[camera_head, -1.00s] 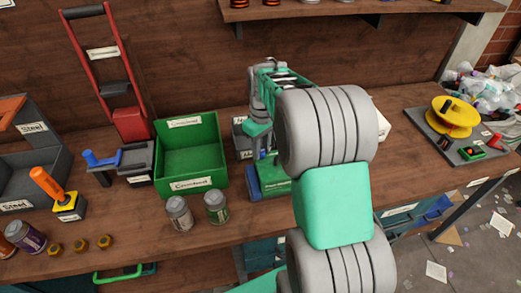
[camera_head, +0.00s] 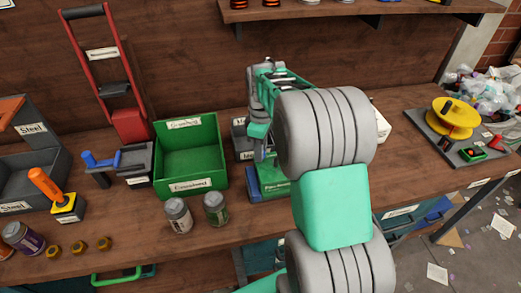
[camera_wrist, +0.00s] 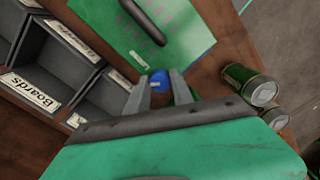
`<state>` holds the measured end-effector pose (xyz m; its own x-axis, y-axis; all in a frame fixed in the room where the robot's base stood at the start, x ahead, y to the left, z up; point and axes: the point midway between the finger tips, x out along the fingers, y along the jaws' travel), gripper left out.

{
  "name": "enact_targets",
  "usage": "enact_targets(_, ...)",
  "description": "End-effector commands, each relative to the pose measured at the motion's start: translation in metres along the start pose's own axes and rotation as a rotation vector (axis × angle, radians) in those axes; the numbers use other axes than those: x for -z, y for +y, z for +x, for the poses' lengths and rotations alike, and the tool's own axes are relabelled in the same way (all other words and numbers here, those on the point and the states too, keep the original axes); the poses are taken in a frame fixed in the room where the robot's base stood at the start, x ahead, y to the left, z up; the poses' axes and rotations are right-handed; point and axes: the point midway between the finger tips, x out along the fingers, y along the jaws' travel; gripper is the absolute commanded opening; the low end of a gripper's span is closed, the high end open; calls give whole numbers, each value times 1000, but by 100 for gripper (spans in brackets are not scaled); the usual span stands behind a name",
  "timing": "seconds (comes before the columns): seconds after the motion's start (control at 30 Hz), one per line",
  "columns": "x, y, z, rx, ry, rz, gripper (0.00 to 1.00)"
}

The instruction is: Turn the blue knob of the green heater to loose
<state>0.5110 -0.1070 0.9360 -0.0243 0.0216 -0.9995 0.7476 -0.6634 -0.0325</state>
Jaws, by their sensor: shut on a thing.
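The green heater (camera_wrist: 150,35) fills the upper middle of the wrist view, with a dark handle and dark slots on its face. In the head view its lower part (camera_head: 268,186) shows behind my arm, to the right of the green crate. The blue knob (camera_wrist: 159,79) sits at the heater's near edge. My gripper (camera_wrist: 160,84) is shut on the blue knob, one finger on each side. In the head view my arm covers most of the heater, and the knob's marking cannot be read.
A green crate (camera_head: 188,187) stands left of the heater, with two jars (camera_head: 177,215) in front of it. The wrist view shows grey bins (camera_wrist: 50,60) to the left, one labelled Boards. A yellow reel (camera_head: 453,118) is at the right of the bench.

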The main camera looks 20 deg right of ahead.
Motion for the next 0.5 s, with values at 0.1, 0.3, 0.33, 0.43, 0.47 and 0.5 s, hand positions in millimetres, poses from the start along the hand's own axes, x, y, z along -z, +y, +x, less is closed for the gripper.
enact_targets(0.1,1,1,-1,-3,2,-1,0)
enact_targets(0.3,1,1,-1,-3,2,0,31)
enact_targets(0.33,1,1,-1,-3,2,0,34)
enact_targets(0.43,0,0,-1,-2,1,0,42)
enact_targets(0.47,0,0,-1,-2,1,1,44)
enact_targets(0.5,0,0,-1,-2,1,1,48)
